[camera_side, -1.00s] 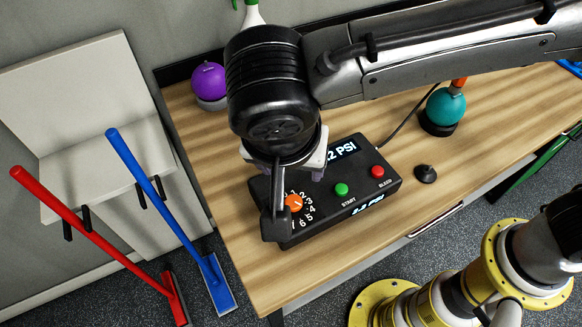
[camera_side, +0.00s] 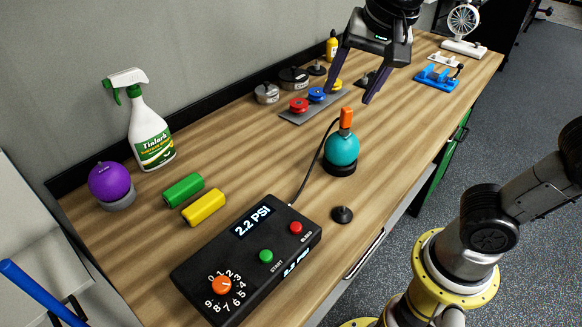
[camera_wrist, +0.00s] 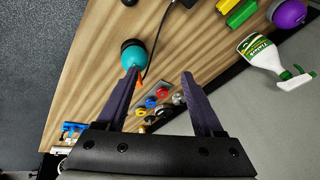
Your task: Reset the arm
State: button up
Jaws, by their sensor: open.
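My gripper (camera_side: 358,75) is open and empty, raised above the wooden bench (camera_side: 425,115) in the side view. Its two dark fingers point down, apart from everything. In the wrist view the spread fingers of my gripper (camera_wrist: 162,82) show with bench things between and beyond them. The black control box (camera_side: 205,270) sits at the bench's near end. Its display reads 2.2 PSI, and it has an orange dial (camera_side: 221,286), a green START button (camera_side: 266,256) and a red BLEED button (camera_side: 296,228). A teal ball with an orange top (camera_side: 342,150) stands behind it.
A spray bottle (camera_side: 149,125), a purple ball (camera_side: 109,182), and green (camera_side: 184,190) and yellow (camera_side: 203,207) blocks stand left. Coloured knobs on a grey plate (camera_side: 313,105) lie below my gripper. A blue fixture (camera_side: 437,77) and a small fan (camera_side: 464,22) are at the far end.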

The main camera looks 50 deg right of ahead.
jog(key=s+d+f+n+t+y, duration=0.1)
jog(key=s+d+f+n, duration=0.2)
jog(key=s+f+n, duration=0.5)
jog(key=shift+s+d+f+n, duration=0.4)
jog(key=shift+s+n, duration=0.95)
jog(key=shift+n, duration=0.25)
